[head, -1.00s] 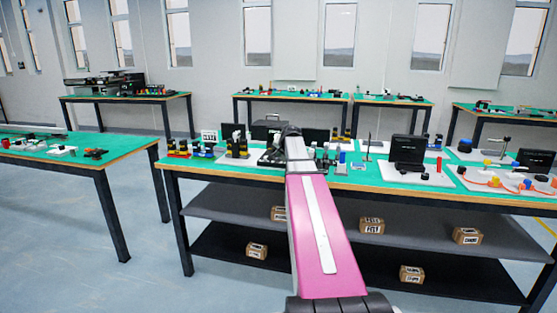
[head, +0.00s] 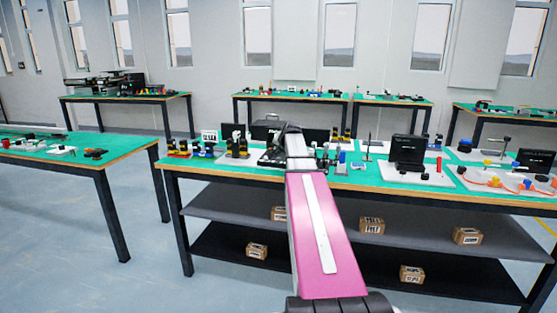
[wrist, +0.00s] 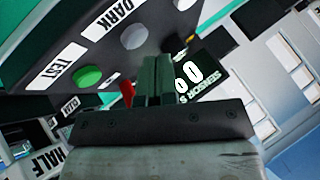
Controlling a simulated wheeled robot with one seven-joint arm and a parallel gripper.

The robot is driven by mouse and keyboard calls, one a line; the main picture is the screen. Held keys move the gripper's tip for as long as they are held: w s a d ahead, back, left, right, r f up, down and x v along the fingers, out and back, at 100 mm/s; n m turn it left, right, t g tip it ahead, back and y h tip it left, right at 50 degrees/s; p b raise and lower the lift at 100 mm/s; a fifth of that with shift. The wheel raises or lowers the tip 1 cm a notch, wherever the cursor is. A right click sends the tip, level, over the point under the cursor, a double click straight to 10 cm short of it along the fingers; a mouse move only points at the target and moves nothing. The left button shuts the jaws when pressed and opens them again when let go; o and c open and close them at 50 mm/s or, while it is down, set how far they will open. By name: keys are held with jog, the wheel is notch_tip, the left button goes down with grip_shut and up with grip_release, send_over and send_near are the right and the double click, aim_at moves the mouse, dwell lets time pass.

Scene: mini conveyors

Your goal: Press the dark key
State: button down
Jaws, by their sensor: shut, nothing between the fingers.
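In the wrist view a dark panel carries a grey round key (wrist: 134,37) beside a white label reading DARK (wrist: 112,18). A green round key (wrist: 88,77) sits beside a label reading TEST (wrist: 58,64). My gripper (wrist: 158,60) has its two fingers together and empty. Its tips lie just below and right of the grey key in the picture; I cannot tell whether they touch the panel. In the head view my arm hides the panel and the gripper.
A lit display (wrist: 188,76) reading 00 sits right of the fingers, and a small red part (wrist: 127,92) is left of them. In the head view, the green-topped bench (head: 365,178) holds a black box (head: 407,150) and several small devices around my arm.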

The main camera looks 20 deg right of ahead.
jog(key=shift+r, duration=0.1)
jog(key=shift+r, duration=2.45)
